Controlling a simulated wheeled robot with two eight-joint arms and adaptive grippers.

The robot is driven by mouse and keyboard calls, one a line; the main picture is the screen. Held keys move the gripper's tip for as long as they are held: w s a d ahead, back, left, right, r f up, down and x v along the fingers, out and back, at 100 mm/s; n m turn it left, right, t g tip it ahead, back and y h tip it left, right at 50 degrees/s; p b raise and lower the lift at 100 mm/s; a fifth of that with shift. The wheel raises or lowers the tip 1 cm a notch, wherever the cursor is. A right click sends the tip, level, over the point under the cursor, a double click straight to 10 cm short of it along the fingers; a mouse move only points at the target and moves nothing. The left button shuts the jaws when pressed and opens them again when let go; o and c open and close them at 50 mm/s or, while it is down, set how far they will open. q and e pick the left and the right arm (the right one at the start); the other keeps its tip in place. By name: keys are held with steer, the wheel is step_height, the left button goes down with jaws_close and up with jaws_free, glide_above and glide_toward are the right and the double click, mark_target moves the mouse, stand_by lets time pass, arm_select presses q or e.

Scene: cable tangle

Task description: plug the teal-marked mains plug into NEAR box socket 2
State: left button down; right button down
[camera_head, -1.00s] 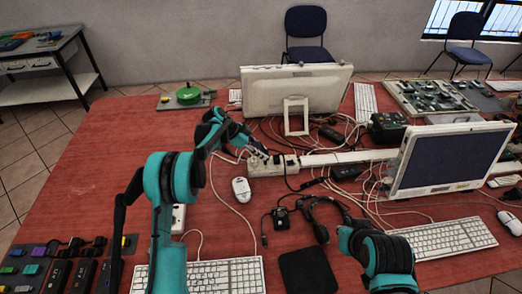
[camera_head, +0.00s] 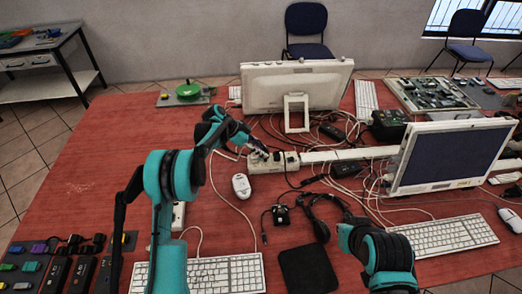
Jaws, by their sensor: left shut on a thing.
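A pale socket box (camera_head: 266,167) lies on the red table near the middle, in line with a long white strip. My left gripper (camera_head: 262,154) is at the left part of this box, just above its top face. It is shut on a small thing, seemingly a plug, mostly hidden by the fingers. No teal mark can be made out, and I cannot tell whether the plug touches a socket. Dark plugs sit on the box just right of the gripper. My right arm comes in at the lower right; its gripper is not in view.
A white mouse (camera_head: 241,186) lies in front of the box. Cables tangle to the right, near a monitor (camera_head: 452,158). Another monitor (camera_head: 294,87) stands behind. A black pad (camera_head: 307,269) and keyboards (camera_head: 212,274) lie in front. The table's left side is mostly clear.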

arm_select(q)
steer(key=shift+f+b, duration=0.8)
steer(key=shift+f, duration=0.4)
steer(key=c, duration=1.1)
jaws_free()
